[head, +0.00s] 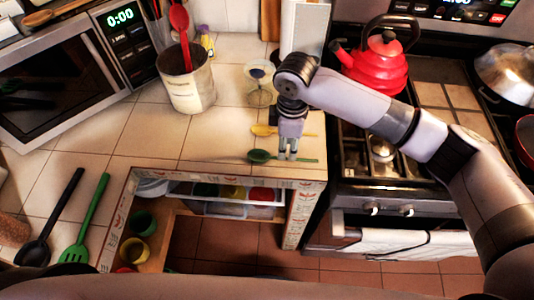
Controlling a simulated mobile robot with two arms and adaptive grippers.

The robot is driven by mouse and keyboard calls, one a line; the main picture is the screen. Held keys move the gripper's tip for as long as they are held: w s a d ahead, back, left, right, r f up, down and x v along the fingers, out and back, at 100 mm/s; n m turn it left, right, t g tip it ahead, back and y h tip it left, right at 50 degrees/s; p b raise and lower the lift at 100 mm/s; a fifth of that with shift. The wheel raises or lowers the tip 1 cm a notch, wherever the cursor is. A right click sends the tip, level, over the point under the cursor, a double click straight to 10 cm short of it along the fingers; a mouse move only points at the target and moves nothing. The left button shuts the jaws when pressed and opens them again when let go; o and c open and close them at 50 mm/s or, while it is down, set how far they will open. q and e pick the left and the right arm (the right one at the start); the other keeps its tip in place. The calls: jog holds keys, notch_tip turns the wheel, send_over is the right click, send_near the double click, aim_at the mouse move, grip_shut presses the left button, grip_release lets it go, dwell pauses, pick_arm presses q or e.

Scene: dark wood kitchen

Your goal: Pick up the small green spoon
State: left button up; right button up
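The small green spoon (259,156) lies on the tiled counter near its front edge. Its bowl is on the left and its thin handle runs right. My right gripper (288,155) points down at the spoon's handle, just right of the bowl. Its two fingers show a gap between them, so it looks open. The fingertips overlap the handle in the picture; I cannot tell whether they touch it. My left gripper is not in view.
A yellow spoon (264,130) lies just behind the green one. A utensil pot (188,82) and a glass (259,90) stand farther back. The stove (365,160) with a red kettle (376,70) is right. An open drawer (222,208) is below the counter edge.

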jog(key=shift+a+f+p, duration=0.2)
jog(key=shift+f, duration=0.8)
jog(key=shift+a+f+p, duration=0.15)
jog(key=shift+f, duration=0.8)
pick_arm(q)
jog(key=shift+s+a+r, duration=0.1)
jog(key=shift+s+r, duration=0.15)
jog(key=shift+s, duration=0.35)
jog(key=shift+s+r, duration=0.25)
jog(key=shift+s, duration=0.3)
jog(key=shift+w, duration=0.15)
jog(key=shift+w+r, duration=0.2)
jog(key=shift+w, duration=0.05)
pick_arm(e)
jog(key=shift+f, duration=0.1)
grip_shut()
